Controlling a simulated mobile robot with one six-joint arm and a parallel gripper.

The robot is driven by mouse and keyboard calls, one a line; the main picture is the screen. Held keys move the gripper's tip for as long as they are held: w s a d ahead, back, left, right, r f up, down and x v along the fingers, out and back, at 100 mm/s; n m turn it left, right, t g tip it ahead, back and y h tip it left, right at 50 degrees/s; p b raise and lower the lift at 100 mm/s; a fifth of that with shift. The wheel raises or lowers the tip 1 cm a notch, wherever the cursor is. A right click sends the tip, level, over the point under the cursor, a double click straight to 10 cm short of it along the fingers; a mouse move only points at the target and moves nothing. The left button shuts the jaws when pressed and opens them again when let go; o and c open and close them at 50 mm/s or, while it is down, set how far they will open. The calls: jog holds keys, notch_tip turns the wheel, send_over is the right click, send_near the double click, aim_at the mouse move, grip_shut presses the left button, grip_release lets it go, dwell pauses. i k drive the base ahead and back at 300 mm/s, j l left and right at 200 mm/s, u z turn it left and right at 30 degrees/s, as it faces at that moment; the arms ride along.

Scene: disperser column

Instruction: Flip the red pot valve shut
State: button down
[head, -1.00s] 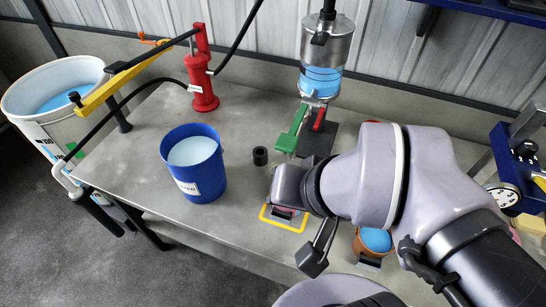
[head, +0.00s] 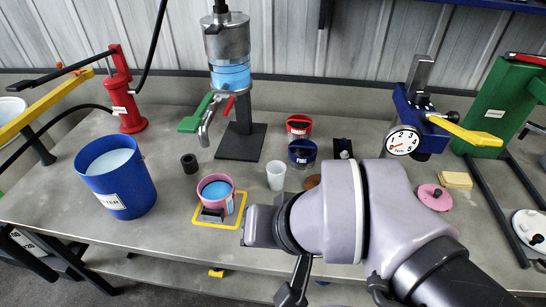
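The metal pot (head: 226,40) of the disperser column holds blue liquid at the back of the bench. Its red valve lever (head: 229,106) shows as a short piece beside the spout, pointing down and to the left. A longer green lever (head: 195,116) sticks out to the left of it. The metal spout (head: 207,125) hangs over the bench. My gripper (head: 247,226) is low over the front of the bench, right of the pink cup and well apart from the valve. Its fingers are too hard to make out to tell whether it is open.
A pink cup (head: 216,194) of blue liquid stands inside a yellow square (head: 202,221). A blue bucket (head: 118,182), a black ring (head: 189,163), a clear cup (head: 275,174) and red (head: 298,126) and blue (head: 302,152) containers stand nearby. A torque gauge (head: 403,140) is at right.

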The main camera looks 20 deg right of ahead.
aim_at(232, 97)
jog(key=k+l+z, duration=0.15)
jog(key=l, duration=0.55)
jog(key=l+z, duration=0.15)
jog(key=l, duration=0.55)
